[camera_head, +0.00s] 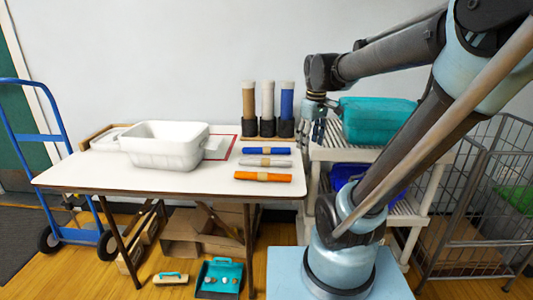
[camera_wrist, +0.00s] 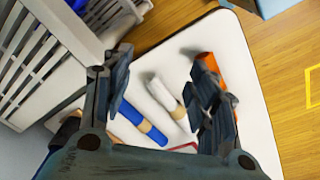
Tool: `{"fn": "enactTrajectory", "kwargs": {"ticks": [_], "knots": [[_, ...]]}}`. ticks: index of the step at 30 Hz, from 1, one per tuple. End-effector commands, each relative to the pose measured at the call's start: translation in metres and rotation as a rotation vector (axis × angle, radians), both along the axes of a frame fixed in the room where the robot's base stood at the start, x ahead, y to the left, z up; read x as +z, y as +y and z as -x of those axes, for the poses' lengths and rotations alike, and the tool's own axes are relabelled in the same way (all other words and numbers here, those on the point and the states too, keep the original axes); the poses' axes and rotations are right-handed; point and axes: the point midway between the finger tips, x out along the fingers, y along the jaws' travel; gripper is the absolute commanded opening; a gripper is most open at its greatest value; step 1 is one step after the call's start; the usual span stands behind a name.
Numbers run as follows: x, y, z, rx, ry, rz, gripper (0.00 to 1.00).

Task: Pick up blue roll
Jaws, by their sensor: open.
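A blue roll (camera_head: 266,151) with a tan band lies on the white table, behind the white and orange rolls. It also shows in the wrist view (camera_wrist: 126,131), between my fingers and nearer the left one, partly hidden by my gripper. Another blue roll (camera_head: 287,101) stands upright in a black holder at the back of the table. My gripper (camera_head: 318,128) is open and empty, above the right edge of the table, to the right of both blue rolls. In the wrist view my two fingers (camera_wrist: 163,72) are spread wide.
A white roll (camera_head: 264,163) and an orange roll (camera_head: 262,177) lie in front of the blue one. Brown (camera_head: 249,100) and white (camera_head: 268,100) rolls stand upright. A white tub (camera_head: 165,158) sits left. A teal bin (camera_head: 377,122) on a shelf and a wire cage (camera_head: 480,220) are right.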

Motion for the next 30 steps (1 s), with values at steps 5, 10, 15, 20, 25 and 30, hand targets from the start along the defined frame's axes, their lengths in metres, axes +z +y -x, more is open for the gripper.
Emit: {"fn": "enactTrajectory", "kwargs": {"ticks": [5, 10, 15, 20, 25, 30], "knots": [[0.026, 0.031, -0.049, 0.209, 0.023, 0.019, 0.54], [0.043, 0.065, -0.092, 0.406, 0.044, 0.035, 0.54], [0.053, 0.102, -0.134, 0.601, 0.066, 0.049, 0.54], [0.056, 0.132, -0.163, 0.746, 0.082, 0.057, 0.54], [0.056, 0.151, -0.179, 0.833, 0.091, 0.061, 0.54], [0.047, 0.157, -0.183, 0.858, 0.093, 0.062, 0.54]]}}
